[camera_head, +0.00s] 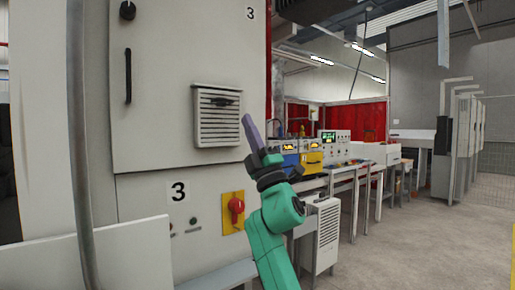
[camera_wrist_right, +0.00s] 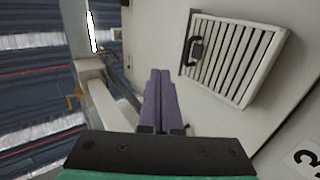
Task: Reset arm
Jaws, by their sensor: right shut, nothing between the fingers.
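My right arm is green and rises from the bottom middle of the head view. Its gripper (camera_head: 250,130) has purple fingers that point up and to the left, in front of the machine cabinet. In the right wrist view the two purple fingers (camera_wrist_right: 158,100) lie side by side, shut, with nothing between them. My left gripper is in neither view.
A large grey cabinet (camera_head: 150,80) marked 3 fills the left, with a louvred vent (camera_head: 217,115) and a red knob on a yellow plate (camera_head: 234,211). A bench with blue and yellow devices (camera_head: 310,160) stands behind the arm. The floor (camera_head: 420,240) at right is clear.

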